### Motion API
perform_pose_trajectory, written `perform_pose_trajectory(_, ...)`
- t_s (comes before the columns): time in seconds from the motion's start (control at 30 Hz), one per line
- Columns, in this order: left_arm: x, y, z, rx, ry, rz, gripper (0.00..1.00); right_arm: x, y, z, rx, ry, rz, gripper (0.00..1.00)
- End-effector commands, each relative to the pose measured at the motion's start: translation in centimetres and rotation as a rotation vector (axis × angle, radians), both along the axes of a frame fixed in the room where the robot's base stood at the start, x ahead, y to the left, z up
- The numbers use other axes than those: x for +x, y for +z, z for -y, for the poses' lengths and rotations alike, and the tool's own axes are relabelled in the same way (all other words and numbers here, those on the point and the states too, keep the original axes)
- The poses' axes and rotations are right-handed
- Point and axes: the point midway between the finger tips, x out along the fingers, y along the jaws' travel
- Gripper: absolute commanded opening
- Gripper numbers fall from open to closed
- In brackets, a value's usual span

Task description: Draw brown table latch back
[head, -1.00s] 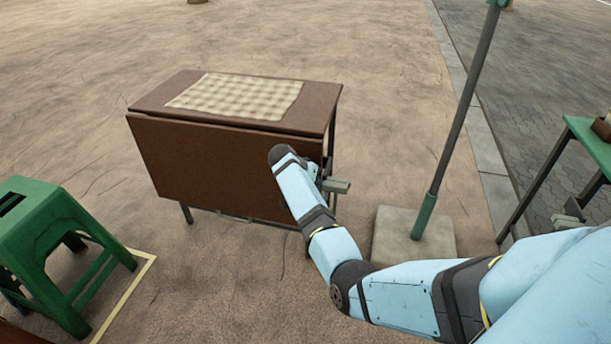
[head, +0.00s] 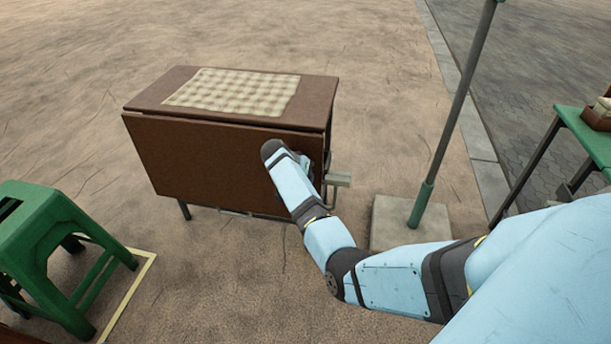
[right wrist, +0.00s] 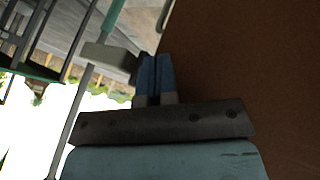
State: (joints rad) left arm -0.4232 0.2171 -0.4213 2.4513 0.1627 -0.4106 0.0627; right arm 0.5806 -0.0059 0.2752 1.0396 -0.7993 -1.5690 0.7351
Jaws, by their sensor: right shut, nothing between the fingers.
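The brown table (head: 215,165) stands in the middle of the head view, its front flap hanging down. A grey metal bracket (head: 338,179) sticks out at its right side; I cannot tell whether this is the latch. My right arm reaches to the table's right front, and its forearm largely hides the right gripper (head: 306,170). In the right wrist view the right gripper (right wrist: 153,70) is shut and empty, its blue fingers together beside the brown panel (right wrist: 240,60). A curved grey bar (right wrist: 165,14) shows beyond the fingertips. My left gripper is out of view.
A checkered cloth (head: 232,92) lies on the tabletop. A green stool (head: 55,240) stands at left by a yellow ground line. A pole (head: 450,130) on a square base (head: 390,222) stands right of the table, with a green table (head: 590,135) farther right. Ground behind is open.

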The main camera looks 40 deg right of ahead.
Motion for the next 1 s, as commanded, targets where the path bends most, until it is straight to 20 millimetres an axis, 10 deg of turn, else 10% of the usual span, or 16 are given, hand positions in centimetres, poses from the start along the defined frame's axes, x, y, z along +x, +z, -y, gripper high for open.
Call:
perform_pose_trajectory(0.4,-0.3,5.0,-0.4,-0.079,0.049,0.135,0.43,1.0,6.9,-4.7,0.001,0.001,0.003,0.0)
perform_pose_trajectory(1.0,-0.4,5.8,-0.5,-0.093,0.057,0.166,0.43,1.2,8.1,-5.8,0.0,0.001,0.001,0.0)
